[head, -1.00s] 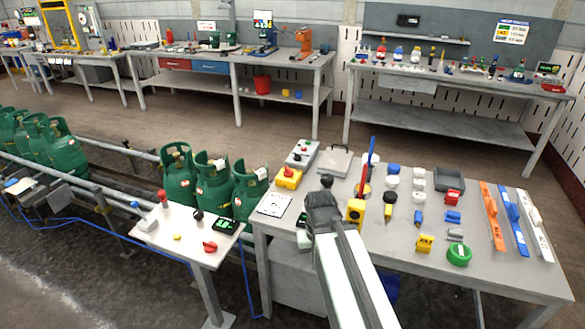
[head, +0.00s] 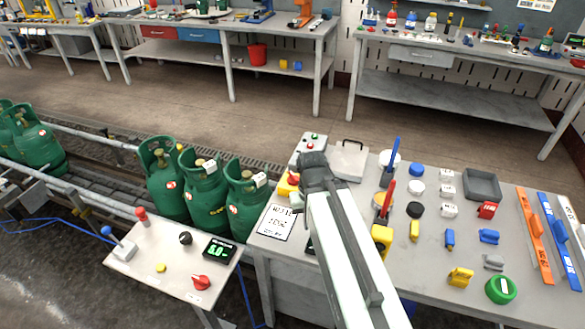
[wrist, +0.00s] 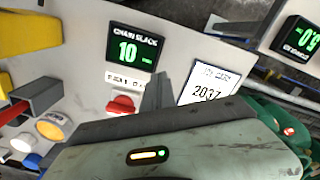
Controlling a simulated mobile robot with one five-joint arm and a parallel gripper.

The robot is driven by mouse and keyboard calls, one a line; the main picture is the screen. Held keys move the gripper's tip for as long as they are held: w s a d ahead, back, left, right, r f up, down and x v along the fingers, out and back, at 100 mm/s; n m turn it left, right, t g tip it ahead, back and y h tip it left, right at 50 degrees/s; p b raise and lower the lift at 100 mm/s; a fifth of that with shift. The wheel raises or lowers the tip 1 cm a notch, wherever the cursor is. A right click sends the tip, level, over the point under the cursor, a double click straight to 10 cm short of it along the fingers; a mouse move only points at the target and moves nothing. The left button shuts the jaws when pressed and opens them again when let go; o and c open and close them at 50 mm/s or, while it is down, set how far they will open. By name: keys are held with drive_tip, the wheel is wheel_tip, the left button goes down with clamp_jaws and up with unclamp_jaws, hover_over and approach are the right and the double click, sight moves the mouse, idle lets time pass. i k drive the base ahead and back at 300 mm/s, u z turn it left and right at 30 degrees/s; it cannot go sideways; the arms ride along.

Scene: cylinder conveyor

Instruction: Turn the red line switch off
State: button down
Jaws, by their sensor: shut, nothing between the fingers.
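A red rotary switch (head: 200,282) sits on the small control table (head: 165,285) at lower left in the head view. A red-topped lever (head: 141,215) stands at that table's back edge. I cannot tell which is the line switch. My gripper (head: 298,198) is above the left end of the larger workbench, right of and apart from the small table. In the wrist view my gripper (wrist: 155,95) shows shut and empty. Behind its fingers is another red knob (wrist: 122,104), under a green-lit display (wrist: 135,48) reading CHAIN SLACK 10.
The small table also holds a black knob (head: 185,238), a yellow button (head: 160,267), a blue-topped lever (head: 106,231) and a display (head: 218,249). Green cylinders (head: 203,190) stand on the conveyor behind. The workbench (head: 340,195) is crowded with tools. A number card (head: 276,222) lies at its left end.

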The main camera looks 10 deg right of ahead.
sight(292, 180)
drive_tip(key=u, duration=0.4)
drive_tip(key=k, duration=1.35)
drive_tip(key=u, duration=0.5)
drive_tip(key=i, duration=1.8)
